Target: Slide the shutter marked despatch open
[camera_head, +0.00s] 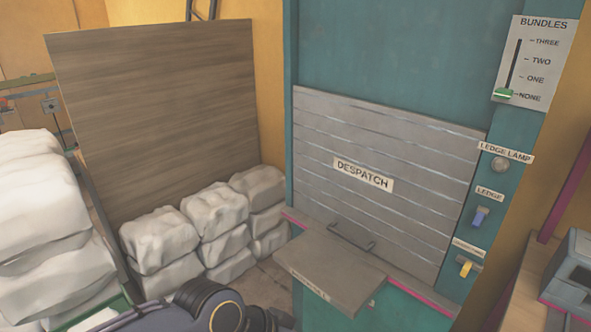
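The shutter (385,210) is a grey slatted panel set in a teal cabinet. A cream label reading DESPATCH (363,175) is on its slats. It is down and covers the opening as far as the pink-edged counter. A dark bar handle (351,238) is at its lower edge, just above a grey ledge (325,268) that juts out in front. A dark arm part of mine shows at the bottom, left of the ledge. Neither of my grippers shows in the view.
Right of the shutter are a BUNDLES slider (503,93) with its green knob at NONE, a ledge lamp (500,165), a blue ledge switch (480,217) and a yellow switch (465,268). White bundles (215,210) are stacked left before a wooden board (160,110).

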